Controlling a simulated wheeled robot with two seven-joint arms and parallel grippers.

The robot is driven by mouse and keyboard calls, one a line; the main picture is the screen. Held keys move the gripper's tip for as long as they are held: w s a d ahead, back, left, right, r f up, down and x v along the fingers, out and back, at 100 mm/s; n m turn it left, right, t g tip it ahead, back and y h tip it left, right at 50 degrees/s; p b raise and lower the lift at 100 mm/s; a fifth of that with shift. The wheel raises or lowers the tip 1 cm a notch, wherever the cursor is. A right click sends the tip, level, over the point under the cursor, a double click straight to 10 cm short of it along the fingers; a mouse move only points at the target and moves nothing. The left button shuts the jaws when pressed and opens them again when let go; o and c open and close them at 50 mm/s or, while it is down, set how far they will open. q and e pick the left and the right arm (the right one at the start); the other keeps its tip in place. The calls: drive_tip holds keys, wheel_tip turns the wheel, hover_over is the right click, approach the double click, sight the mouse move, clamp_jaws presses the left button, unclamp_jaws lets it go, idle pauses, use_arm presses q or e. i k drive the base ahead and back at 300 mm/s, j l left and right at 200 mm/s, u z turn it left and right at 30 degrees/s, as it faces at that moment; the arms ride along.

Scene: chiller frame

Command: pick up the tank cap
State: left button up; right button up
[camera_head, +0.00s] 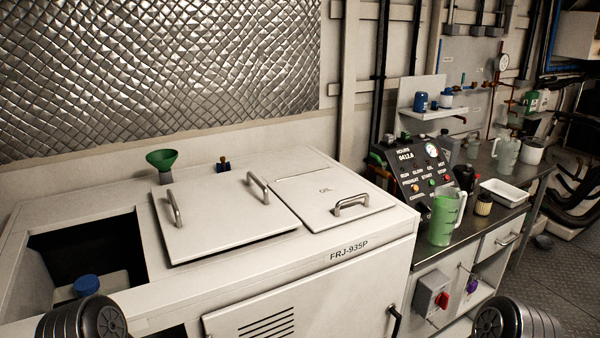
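A round blue cap (87,285) shows inside the dark open hatch at the left of the white cabinet. It sits on top of a pale tank (108,285), most of which is hidden by the hatch walls and by my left arm. I take this blue cap to be the tank cap. Dark rounded parts of my two arms show at the bottom left and bottom right edges. Neither gripper's fingers are in view.
A lid with two handles (215,222) lies on the cabinet top right of the opening, with a closed hatch (325,190) beside it. A green funnel (162,160) stands behind. A control panel (418,170) and green jug (446,216) stand on the right bench (480,222).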

sight(88, 284)
drive_tip(key=u, duration=1.35)
drive_tip(key=z, duration=1.65)
drive_tip(key=j, duration=0.95)
drive_tip(key=k+l+z, duration=0.2)
drive_tip(key=l, duration=0.15)
drive_tip(key=i+j+u, duration=0.2)
drive_tip(key=j, duration=0.15)
drive_tip(key=i+j, duration=0.15)
